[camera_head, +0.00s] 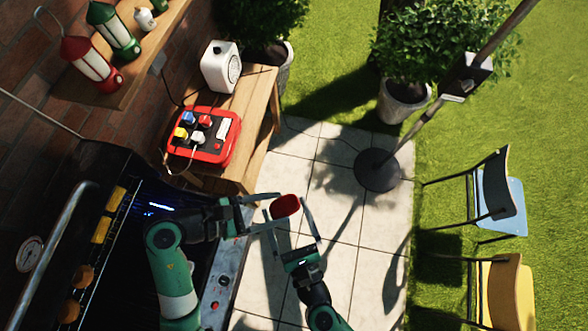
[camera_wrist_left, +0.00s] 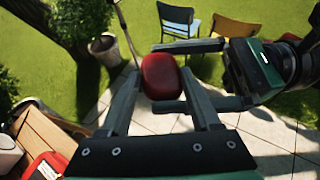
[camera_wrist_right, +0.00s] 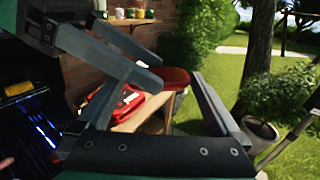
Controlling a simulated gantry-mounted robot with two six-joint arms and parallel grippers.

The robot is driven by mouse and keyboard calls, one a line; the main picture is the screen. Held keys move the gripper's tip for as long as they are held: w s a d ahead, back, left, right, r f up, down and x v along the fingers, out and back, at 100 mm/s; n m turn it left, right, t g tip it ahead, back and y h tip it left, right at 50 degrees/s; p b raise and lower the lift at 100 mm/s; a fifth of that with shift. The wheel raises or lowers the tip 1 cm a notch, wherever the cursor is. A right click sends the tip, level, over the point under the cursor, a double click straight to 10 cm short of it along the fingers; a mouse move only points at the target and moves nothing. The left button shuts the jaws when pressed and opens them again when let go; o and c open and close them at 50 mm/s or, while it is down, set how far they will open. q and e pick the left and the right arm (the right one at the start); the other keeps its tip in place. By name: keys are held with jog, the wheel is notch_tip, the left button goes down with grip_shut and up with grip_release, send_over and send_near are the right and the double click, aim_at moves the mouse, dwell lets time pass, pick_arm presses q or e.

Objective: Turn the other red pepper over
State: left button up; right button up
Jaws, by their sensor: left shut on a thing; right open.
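The red pepper (camera_head: 285,206) is a rounded dark red piece held in the air past the grill's right edge. My left gripper (camera_head: 281,209) is shut on it; in the left wrist view the pepper (camera_wrist_left: 161,76) sits between its fingertips. My right gripper (camera_head: 290,207) comes from below with its fingers spread, one on each side of the pepper. In the right wrist view the pepper (camera_wrist_right: 176,78) lies between its open fingers, partly hidden by my left gripper's finger. I cannot tell whether the right fingers touch it. No second red pepper is clearly visible.
The dark grill (camera_head: 95,200) at the left bears yellow pieces (camera_head: 116,198) and round orange pieces (camera_head: 85,275); my left arm hides part of it. A wooden side table (camera_head: 258,110) holds a red box (camera_head: 222,155) and a white device (camera_head: 221,67). Paving lies beneath the grippers.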

aim_at(281, 197)
jog(key=x, duration=0.5)
jog(key=shift+s, duration=0.1)
jog(key=c, duration=0.9)
pick_arm(q)
jog(key=o, duration=1.4)
pick_arm(e)
jog(key=shift+c, duration=0.6)
pick_arm(q)
jog(key=shift+a, duration=0.1)
